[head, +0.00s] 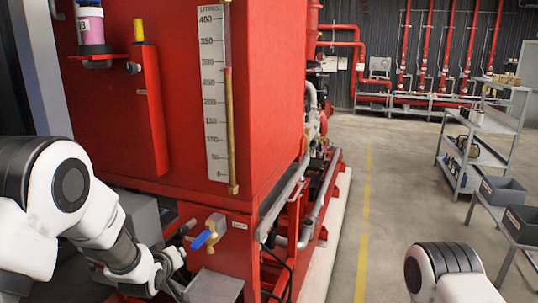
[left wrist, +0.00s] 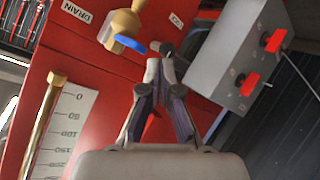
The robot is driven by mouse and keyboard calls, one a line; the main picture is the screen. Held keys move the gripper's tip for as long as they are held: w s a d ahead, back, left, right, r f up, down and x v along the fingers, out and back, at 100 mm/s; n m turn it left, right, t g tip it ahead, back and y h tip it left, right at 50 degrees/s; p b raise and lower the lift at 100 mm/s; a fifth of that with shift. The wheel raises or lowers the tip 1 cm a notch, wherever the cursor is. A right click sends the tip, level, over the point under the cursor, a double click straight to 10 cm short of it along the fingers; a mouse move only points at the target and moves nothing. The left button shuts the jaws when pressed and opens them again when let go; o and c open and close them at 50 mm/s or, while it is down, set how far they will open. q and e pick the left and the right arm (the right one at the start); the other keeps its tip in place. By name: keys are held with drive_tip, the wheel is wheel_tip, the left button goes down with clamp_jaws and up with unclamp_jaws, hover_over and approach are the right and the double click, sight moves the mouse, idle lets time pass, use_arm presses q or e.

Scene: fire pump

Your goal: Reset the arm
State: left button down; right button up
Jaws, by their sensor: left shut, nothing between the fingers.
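My left gripper (head: 176,256) is low in front of the red tank unit, left of the brass drain valve (head: 216,224) with its blue lever (head: 202,239). In the left wrist view the gripper (left wrist: 160,68) is shut and empty. Its tips appear just below the blue lever (left wrist: 130,44) and the brass valve (left wrist: 121,26); I cannot tell whether they touch. My right arm shows only as a white and black link at the bottom right; its gripper is out of view.
The red tank (head: 185,110) with a litre gauge (head: 213,100) fills the left. A grey box with red switches (left wrist: 240,62) is close to my left gripper. A shelf cart (head: 478,150) and grey bins (head: 503,190) stand at right. The floor between is clear.

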use_arm(q)
drive_tip(key=s+a+f+m+g+b, duration=0.1)
drive_tip(key=s+f+g, duration=0.2)
drive_tip(key=s+f, duration=0.8)
drive_tip(key=s+f+m+g+b, duration=0.1)
drive_tip(key=s+f+m+g, duration=0.15)
drive_tip(key=s+f, duration=0.95)
drive_tip(key=s+f+m+g+b, duration=0.1)
drive_tip(key=s+f+g, duration=0.2)
drive_tip(key=s, duration=0.7)
drive_tip(key=s+f+m+g+b, duration=0.1)
drive_tip(key=s+f+g, duration=0.2)
drive_tip(key=s+f, duration=0.4)
drive_tip(key=s, duration=0.3)
drive_tip(key=shift+s+a+g, duration=0.25)
drive_tip(key=shift+s+g, duration=0.1)
drive_tip(key=shift+s, duration=0.05)
